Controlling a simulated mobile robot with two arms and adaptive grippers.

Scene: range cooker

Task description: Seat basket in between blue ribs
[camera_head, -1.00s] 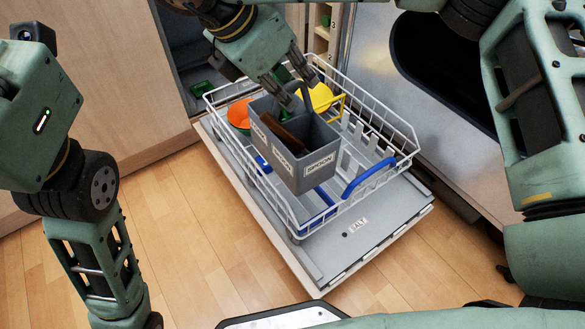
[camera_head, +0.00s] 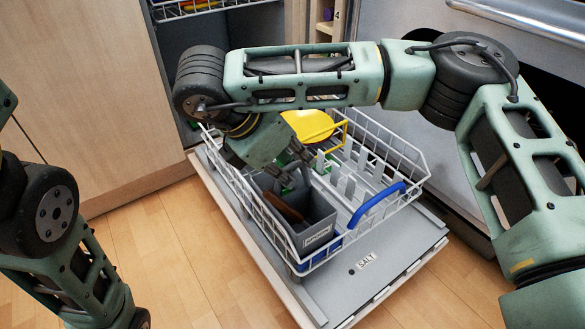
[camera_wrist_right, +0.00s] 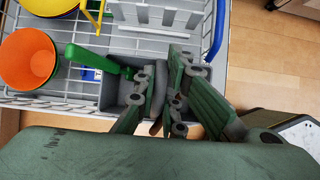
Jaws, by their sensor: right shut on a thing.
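The grey basket (camera_head: 318,238) is low inside the front left part of the white wire dishwasher rack (camera_head: 421,168). A blue rib (camera_head: 322,258) shows beside the basket's front end; another blue piece shows in the wrist view (camera_wrist_right: 92,74), left of the basket (camera_wrist_right: 113,92). Whether the basket's bottom rests between the ribs is hidden. My right gripper (camera_head: 298,162) is above the basket, shut on its grey handle (camera_wrist_right: 157,126). A brown item (camera_head: 285,208) and a green-handled item (camera_wrist_right: 92,60) are in the basket. Only links of my left arm show; its gripper is out of view.
A yellow dish (camera_head: 308,124) and an orange cup (camera_wrist_right: 27,58) are in the rack. A blue handle (camera_head: 375,205) is on the rack's right front. The rack sits on the open door (camera_head: 385,262), marked SALT. Wooden floor (camera_head: 180,245) is clear in front.

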